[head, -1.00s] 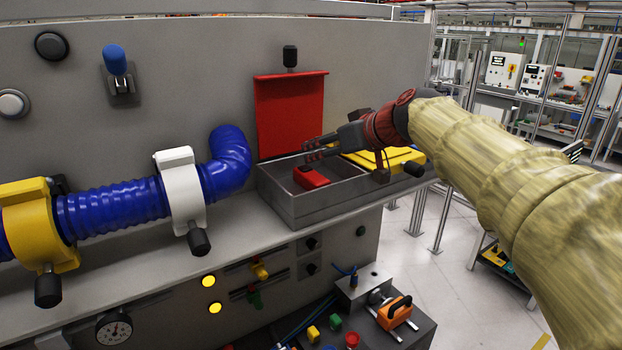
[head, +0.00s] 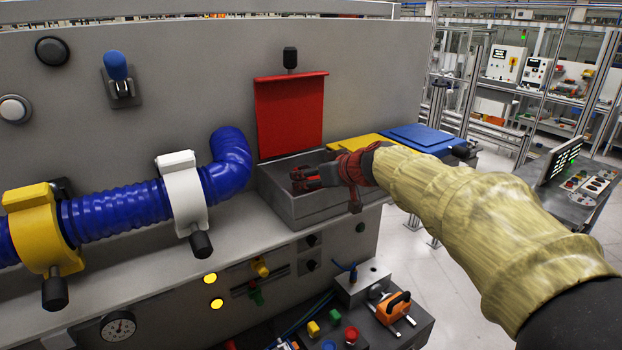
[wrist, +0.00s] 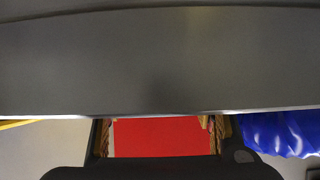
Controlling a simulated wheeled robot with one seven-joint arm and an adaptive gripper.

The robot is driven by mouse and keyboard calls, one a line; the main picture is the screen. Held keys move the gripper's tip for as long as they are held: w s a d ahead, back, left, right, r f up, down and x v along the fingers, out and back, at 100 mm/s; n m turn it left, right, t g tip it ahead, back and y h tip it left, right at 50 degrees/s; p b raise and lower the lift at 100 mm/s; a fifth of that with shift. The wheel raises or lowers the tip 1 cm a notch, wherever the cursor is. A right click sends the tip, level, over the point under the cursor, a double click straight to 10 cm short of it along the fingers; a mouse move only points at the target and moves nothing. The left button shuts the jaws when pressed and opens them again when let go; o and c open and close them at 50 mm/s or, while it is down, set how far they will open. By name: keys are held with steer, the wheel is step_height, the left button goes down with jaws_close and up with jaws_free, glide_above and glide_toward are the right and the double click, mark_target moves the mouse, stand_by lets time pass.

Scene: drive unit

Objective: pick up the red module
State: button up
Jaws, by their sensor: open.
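The red module (head: 313,183) lies in the grey open-topped box (head: 299,212) on the ledge. In the head view only a bit of it shows, mostly hidden by my gripper. My gripper (head: 304,182) is open and low over the box, with its fingers at the module. I cannot tell whether the fingers touch it. In the wrist view a red surface (wrist: 162,137) fills the space between the fingers. I cannot tell there whether it is the module or the red lid.
The raised red lid (head: 290,115) stands behind the box. Yellow (head: 357,149) and blue (head: 418,137) lids lie to its right. A blue hose (head: 120,208) with a white clamp (head: 185,190) is on the left. In the wrist view a grey surface (wrist: 160,60) fills the upper part.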

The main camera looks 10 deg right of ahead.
steer(key=shift+w+a+f, duration=0.1)
steer(key=shift+w+f, duration=0.05)
steer(key=shift+w, duration=0.15)
steer(key=shift+s, duration=0.25)
steer(key=shift+c, duration=0.6)
steer(key=shift+w, duration=0.15)
steer(key=shift+c, duration=1.2)
steer(key=c, duration=1)
steer(key=shift+c, duration=0.2)
